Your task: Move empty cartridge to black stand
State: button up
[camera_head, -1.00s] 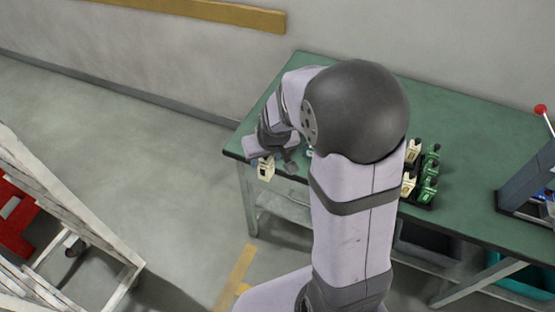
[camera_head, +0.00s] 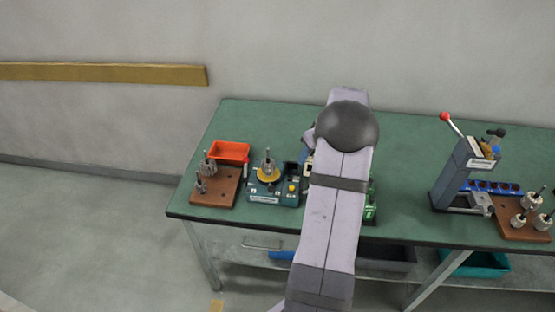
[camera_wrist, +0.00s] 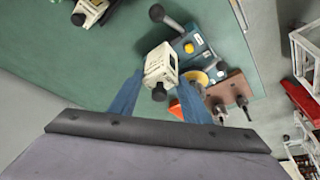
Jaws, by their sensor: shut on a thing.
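My gripper (camera_wrist: 162,78) is shut on a cream cartridge (camera_wrist: 160,65), held between its two blue fingers in the wrist view. In the head view my arm hides most of the gripper, and only a bit of the cream cartridge (camera_head: 309,167) shows at the arm's left edge. The black stand (camera_head: 369,222) is mostly hidden behind my arm, with green cartridges (camera_head: 371,203) showing at its right side. Another cream cartridge (camera_wrist: 91,10) shows at the top left of the wrist view.
A teal winding machine (camera_head: 262,194) with a yellow disc stands left of my arm. Left of it are a brown board (camera_head: 214,190) with armatures and an orange tray (camera_head: 230,151). A lever press (camera_head: 455,170) stands at right. The green table (camera_head: 405,150) is clear between arm and press.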

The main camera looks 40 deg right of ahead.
jog(key=s+d+f+n+p, duration=0.1)
jog(key=s+d+f, duration=0.3)
jog(key=s+d, duration=0.6)
jog(key=shift+f+p, duration=0.25)
jog(key=shift+p, duration=0.25)
jog(key=shift+f+b, duration=0.8)
jog(key=shift+f, duration=1.35)
jog(key=shift+f+b, duration=1.25)
jog(key=shift+f, duration=0.1)
jog(key=o, duration=1.2)
